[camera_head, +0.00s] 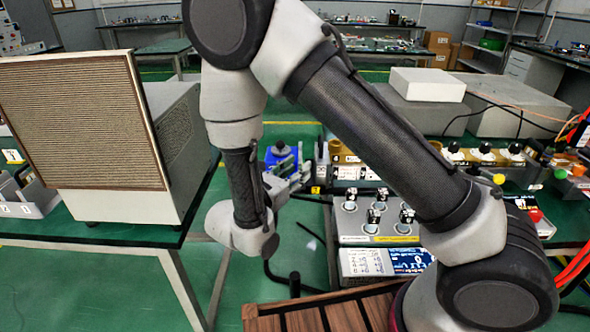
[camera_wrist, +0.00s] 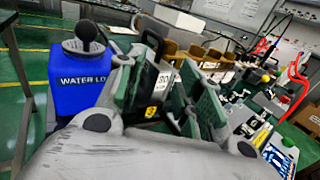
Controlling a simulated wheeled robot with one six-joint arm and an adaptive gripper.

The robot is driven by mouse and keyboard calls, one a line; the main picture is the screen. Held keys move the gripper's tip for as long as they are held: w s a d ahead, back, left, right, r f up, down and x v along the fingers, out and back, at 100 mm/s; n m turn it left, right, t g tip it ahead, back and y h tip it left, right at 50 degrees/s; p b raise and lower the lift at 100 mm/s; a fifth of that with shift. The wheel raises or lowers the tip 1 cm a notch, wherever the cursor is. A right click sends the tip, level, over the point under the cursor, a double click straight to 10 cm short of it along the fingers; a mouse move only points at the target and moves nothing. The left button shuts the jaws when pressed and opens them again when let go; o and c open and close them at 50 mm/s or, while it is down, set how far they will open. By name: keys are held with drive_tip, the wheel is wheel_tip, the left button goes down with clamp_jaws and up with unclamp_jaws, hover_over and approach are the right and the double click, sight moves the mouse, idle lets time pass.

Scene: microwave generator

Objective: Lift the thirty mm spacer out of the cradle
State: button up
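The thirty mm spacer (camera_wrist: 163,78) is a dark upright block with a black handle on top, a white "30" label and a small yellow tag. In the wrist view it stands between the two fingers of my gripper (camera_wrist: 165,95). In the head view my grey gripper (camera_head: 299,172) points right, its tips at the dark spacer (camera_head: 321,165). The fingers are spread apart. Whether both pads touch the spacer cannot be made out. The cradle is not clearly visible; my fingers and arm hide the spacer's base.
A blue "WATER LO..." container (camera_wrist: 80,82) stands close left of my gripper. Brass-coloured parts and knobs (camera_head: 484,152) line the bench to the right. A panel with several switches (camera_head: 375,222) lies nearer. A large grilled box (camera_head: 90,125) stands on the left table.

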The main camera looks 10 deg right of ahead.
sight(319, 160)
drive_tip(key=x, duration=1.2)
drive_tip(key=shift+d, duration=0.1)
drive_tip(key=shift+c, duration=0.2)
drive_tip(key=shift+f, duration=0.1)
clamp_jaws()
